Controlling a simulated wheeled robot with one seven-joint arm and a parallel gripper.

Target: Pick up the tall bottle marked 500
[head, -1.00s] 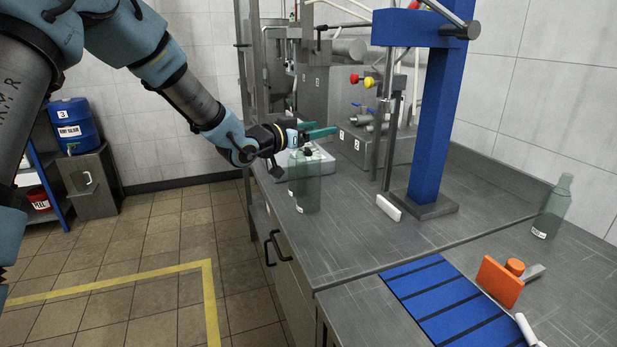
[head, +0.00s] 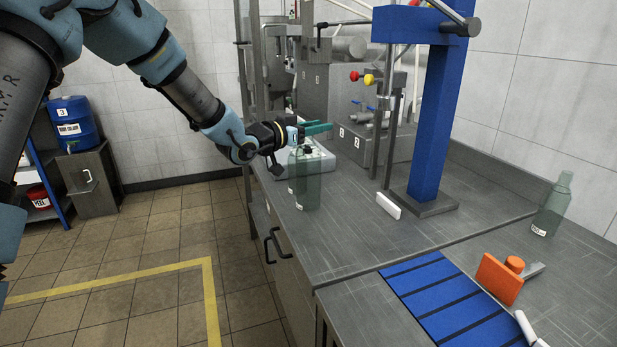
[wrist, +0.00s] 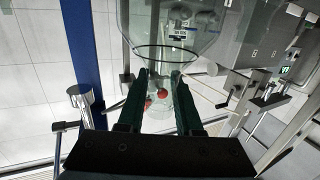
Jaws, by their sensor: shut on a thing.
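A tall clear green bottle (head: 308,185) stands upright near the front edge of the grey bench in the head view. My gripper (head: 318,129) is at its top, with the green fingers shut on its neck. The wrist view looks down along the fingers (wrist: 160,88), with the clear bottle (wrist: 165,35) between and beyond them. Its small label is too small to read in the head view. A second greenish bottle (head: 292,172) shows partly behind it. Whether the held bottle touches the bench is hard to tell.
Another clear bottle (head: 553,208) stands at the bench's right. A blue post (head: 432,130) with a grey base and a white block (head: 388,205) stand right of the gripper. A blue slatted mat (head: 440,300) and an orange block (head: 498,279) lie nearer. Machinery fills the back.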

